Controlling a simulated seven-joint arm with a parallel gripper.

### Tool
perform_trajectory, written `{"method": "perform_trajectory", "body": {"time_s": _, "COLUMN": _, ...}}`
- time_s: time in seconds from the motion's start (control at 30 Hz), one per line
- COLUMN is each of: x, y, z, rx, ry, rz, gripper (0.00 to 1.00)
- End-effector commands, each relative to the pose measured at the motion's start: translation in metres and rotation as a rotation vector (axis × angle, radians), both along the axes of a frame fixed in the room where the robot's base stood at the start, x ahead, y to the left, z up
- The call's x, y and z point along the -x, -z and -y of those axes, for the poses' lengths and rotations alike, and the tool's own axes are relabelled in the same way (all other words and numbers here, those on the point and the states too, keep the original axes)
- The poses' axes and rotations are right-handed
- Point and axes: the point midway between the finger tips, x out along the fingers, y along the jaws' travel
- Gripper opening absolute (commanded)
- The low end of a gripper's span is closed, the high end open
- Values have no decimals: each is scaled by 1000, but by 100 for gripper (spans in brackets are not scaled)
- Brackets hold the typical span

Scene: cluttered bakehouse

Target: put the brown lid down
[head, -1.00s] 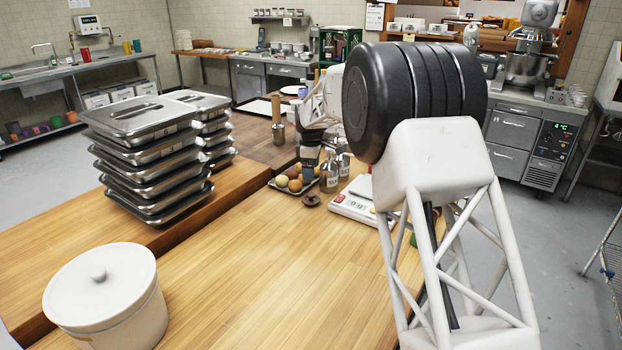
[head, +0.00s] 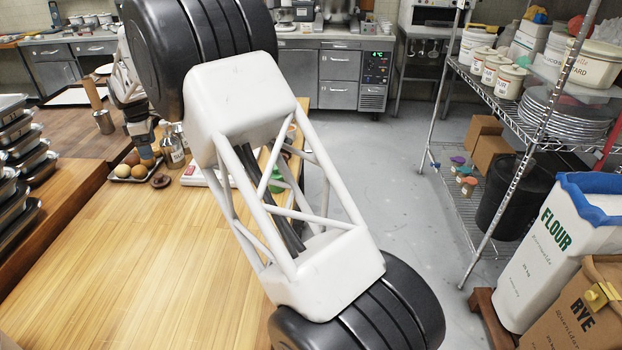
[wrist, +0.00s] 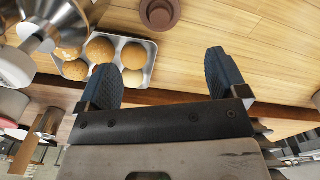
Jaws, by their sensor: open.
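In the head view my gripper (head: 146,152) is small and partly hard to make out, above the table close to the tray and behind the lid.
The metal tray (wrist: 152,90) of several buns is right beside my left finger in the wrist view. Shaker bottles (head: 173,152) and a white scale (head: 193,177) stand near the lid. Stacked steel pans (head: 30,155) are at the left. The table front is clear.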

Motion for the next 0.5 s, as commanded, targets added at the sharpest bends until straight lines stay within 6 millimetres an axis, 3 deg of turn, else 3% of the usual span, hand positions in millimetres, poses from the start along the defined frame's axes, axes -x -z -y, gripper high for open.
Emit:
{"method": "perform_trajectory", "body": {"time_s": 0.27, "x": -1, "y": -4, "z": 5, "rx": -2, "ry": 9, "rz": 1, "gripper": 92}}
{"method": "perform_trajectory", "body": {"time_s": 0.5, "x": -6, "y": -27, "z": 42, "rx": -8, "ry": 81, "rz": 9, "gripper": 92}}
